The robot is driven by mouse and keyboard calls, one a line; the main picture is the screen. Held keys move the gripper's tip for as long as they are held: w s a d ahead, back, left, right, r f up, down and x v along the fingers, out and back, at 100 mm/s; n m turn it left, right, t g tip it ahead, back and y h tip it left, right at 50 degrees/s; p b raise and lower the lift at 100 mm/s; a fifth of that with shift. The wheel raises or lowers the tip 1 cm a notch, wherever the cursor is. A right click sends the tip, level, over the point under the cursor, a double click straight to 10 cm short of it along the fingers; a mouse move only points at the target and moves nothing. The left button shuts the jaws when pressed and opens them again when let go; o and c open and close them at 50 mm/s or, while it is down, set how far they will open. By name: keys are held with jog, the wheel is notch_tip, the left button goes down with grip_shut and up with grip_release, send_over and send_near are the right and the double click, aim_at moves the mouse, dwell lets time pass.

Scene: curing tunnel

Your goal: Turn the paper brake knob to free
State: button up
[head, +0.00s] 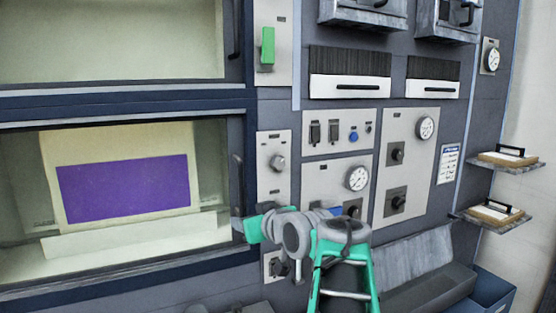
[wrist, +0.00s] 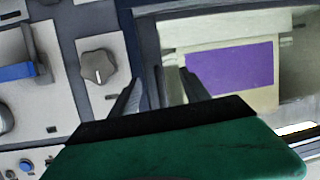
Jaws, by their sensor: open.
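The lower window shows a purple panel (head: 122,187). A dark upright handle (head: 237,183) stands at its right edge. Another knob (head: 278,268) is below my gripper. Black knobs (head: 397,153), a gauge (head: 357,178) and a blue button (head: 354,136) are to the right.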

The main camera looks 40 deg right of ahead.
aim_at(280, 162)
jog(key=s+d+r+t+h, duration=0.25)
jog(key=s+d+r, duration=0.25)
jog(key=d+r, duration=0.5)
jog(key=shift+t, duration=0.35)
jog(key=p+x, duration=0.1)
jog(key=x, duration=0.1)
jog(key=r+p+x, duration=0.1)
jog(key=x, duration=0.1)
jog(key=p+x, duration=0.1)
jog(key=x, duration=0.2)
jog(key=shift+w+a+r, duration=0.1)
jog(key=shift+a+r, duration=0.1)
jog(key=shift+a, duration=0.15)
jog(key=shift+c, duration=0.4)
grip_shut()
